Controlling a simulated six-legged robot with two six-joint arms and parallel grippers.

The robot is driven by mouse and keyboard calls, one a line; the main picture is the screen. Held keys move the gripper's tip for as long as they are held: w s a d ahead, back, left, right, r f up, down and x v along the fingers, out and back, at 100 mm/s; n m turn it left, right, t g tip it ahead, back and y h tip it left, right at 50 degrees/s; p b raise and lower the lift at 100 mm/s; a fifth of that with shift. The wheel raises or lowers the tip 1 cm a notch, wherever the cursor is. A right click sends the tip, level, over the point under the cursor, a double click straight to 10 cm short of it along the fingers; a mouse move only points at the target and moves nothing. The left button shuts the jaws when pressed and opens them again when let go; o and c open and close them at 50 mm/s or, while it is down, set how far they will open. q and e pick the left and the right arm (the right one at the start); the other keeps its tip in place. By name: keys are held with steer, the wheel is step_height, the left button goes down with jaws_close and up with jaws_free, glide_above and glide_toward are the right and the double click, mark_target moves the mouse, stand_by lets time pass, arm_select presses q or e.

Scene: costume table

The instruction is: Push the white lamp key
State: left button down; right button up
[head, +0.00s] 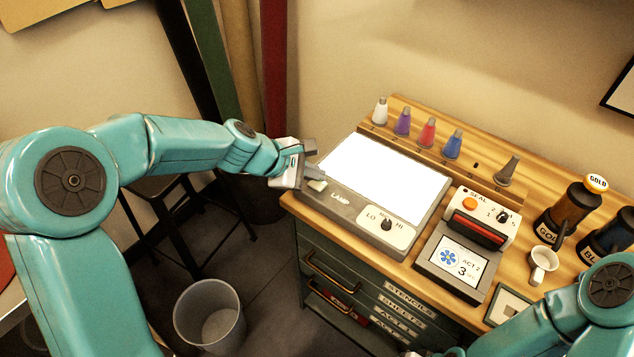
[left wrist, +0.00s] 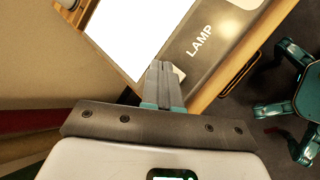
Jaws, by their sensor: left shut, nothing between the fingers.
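The white lamp key (head: 317,186) is a small pale block at the left corner of the grey lamp box (head: 345,208), beside the word LAMP. The box's large panel (head: 385,178) glows bright white. My left gripper (head: 316,174) is shut and empty, with its fingertips right at the key. In the left wrist view the shut fingers (left wrist: 164,72) partly cover the key (left wrist: 180,73); I cannot tell whether they touch or press it. My right arm (head: 570,315) shows at the lower right, but its gripper is out of view.
The lamp box has a LO-HI knob (head: 387,224). A seal device (head: 480,218), a screen (head: 461,258) and a white cup (head: 543,263) stand to the right. Several coloured bottles (head: 428,131) line the back rack. A bin (head: 209,313) stands on the floor.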

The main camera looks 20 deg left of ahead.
mark_target(313, 185)
arm_select(q)
steer(key=shift+f+b, duration=0.45)
stand_by(0.6)
steer(key=shift+r, duration=0.1)
steer(key=shift+r+p, duration=0.85)
steer(key=shift+p, duration=0.05)
step_height(313, 185, up, 6)
steer(key=p, duration=0.5)
steer(key=shift+p, duration=0.4)
